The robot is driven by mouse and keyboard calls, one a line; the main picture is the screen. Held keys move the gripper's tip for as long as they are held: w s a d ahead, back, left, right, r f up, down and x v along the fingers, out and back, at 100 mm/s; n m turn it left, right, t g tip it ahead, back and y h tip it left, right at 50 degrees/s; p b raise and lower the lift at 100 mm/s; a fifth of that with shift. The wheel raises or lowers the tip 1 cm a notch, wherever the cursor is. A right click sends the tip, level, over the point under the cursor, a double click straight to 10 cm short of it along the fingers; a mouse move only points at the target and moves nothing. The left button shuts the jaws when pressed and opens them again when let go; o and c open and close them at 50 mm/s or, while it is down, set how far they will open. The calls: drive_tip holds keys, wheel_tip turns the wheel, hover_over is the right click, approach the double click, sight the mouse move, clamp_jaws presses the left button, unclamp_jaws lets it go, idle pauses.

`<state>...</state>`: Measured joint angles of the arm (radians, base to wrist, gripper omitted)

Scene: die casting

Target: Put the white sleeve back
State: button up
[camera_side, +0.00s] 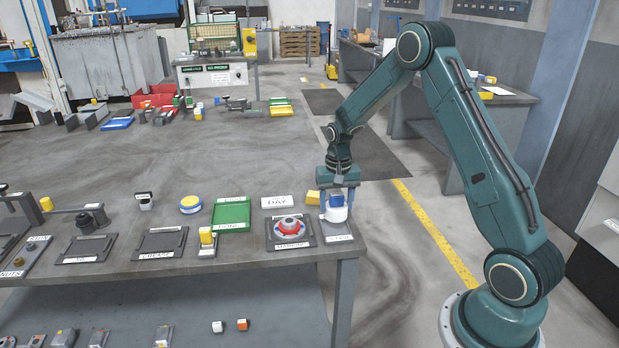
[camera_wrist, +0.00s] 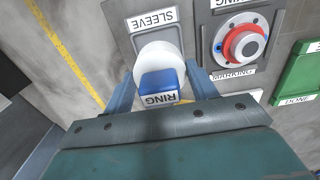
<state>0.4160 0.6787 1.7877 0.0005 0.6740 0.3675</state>
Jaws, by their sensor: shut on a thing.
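The white sleeve (camera_side: 337,214) is round and upright at the right end of the bench, over the grey plate labelled SLEEVE (camera_wrist: 122,38). A blue block labelled RING (camera_wrist: 160,82) shows above the white sleeve (camera_wrist: 155,56), between my fingers. My gripper (camera_side: 338,200) points down with its fingers on either side of the white sleeve, shut on it. In the wrist view my gripper (camera_wrist: 160,72) hides part of the plate. I cannot tell whether the sleeve's underside touches the plate.
A yellow block (camera_side: 313,198) stands close behind. A green tray (camera_side: 231,214) and grey plates lie farther left. The bench's right edge is close.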

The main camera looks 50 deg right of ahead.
sight(337, 205)
drive_tip(key=shift+f, duration=0.15)
drive_tip(key=shift+f, duration=2)
drive_tip(key=shift+f, duration=0.1)
drive_tip(key=o, duration=1.2)
drive_tip(key=shift+c, duration=0.2)
wheel_tip(337, 205, up, 12)
drive_tip(key=shift+r, duration=0.1)
